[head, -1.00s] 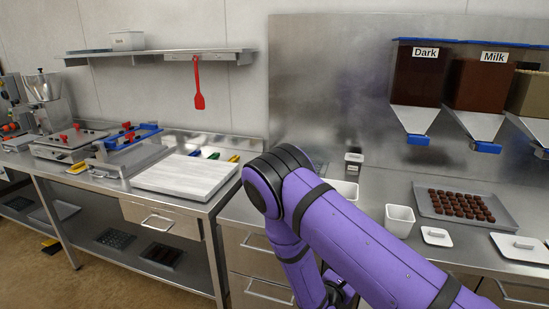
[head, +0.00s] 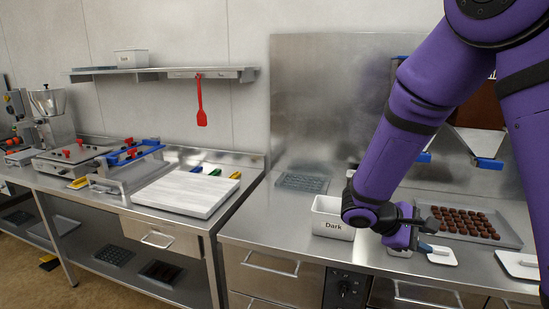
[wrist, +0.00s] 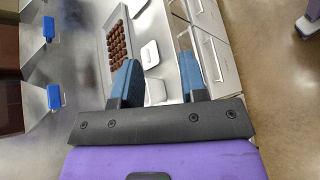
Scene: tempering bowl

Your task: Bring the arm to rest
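My purple arm (head: 415,110) is raised on the right side of the head view and bends down toward the counter. My gripper (head: 432,238) is low over the counter, right of the white bin labelled Dark (head: 328,220). In the wrist view my gripper (wrist: 158,82) has its two blue fingers spread apart. Nothing is held between them. A white container (wrist: 155,92) shows past the fingers, lower than them. The arm hides most of the dispensers behind it.
A tray of chocolates (head: 462,238) and white lids (head: 438,256) lie on the right counter. Blue dispenser outlets (head: 490,164) hang above. A white board (head: 184,193) lies on the left counter. The steel counter left of the bin is mostly clear.

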